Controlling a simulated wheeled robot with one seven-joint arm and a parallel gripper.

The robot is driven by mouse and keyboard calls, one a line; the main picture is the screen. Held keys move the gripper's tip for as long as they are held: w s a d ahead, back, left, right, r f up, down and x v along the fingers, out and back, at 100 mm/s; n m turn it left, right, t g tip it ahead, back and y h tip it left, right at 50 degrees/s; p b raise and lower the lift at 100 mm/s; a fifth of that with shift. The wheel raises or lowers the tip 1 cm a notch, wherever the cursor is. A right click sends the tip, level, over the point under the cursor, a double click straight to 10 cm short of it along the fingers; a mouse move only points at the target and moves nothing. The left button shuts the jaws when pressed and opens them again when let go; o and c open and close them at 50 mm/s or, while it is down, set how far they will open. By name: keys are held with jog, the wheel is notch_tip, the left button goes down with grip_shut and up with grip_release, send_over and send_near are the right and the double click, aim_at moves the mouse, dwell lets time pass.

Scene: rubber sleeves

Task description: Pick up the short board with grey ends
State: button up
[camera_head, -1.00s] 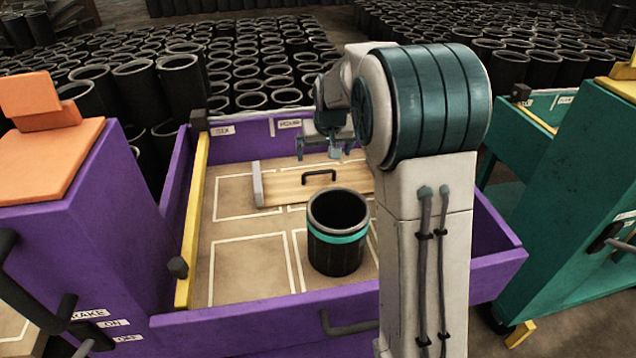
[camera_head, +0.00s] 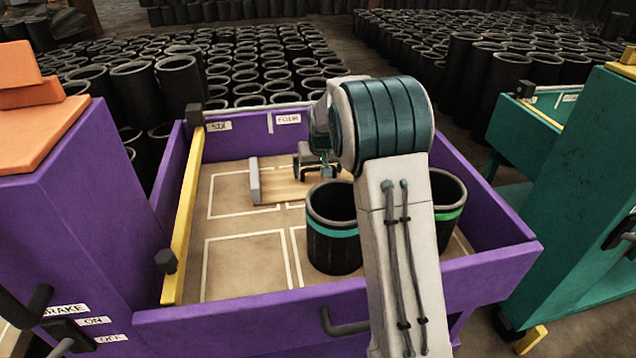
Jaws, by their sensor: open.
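The short board (camera_head: 282,190) lies flat on the floor of the purple tray (camera_head: 225,316), towards its back. It is pale wood with a grey end block (camera_head: 254,181) at the left; its right end is hidden behind my arm and a black sleeve. Its dark handle shows only in part at my gripper. My gripper (camera_head: 311,177) is open, low over the middle of the board at the handle. I cannot tell whether the fingers stand around the handle or touch it.
A black sleeve with a teal band (camera_head: 332,228) stands upright in front of the board. Another with a green band (camera_head: 447,206) stands to the right, partly behind my arm. A yellow bar (camera_head: 186,215) runs along the tray's left side. The tray's front left floor is clear.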

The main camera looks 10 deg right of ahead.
jog(key=shift+w, duration=0.1)
jog(key=c, duration=0.8)
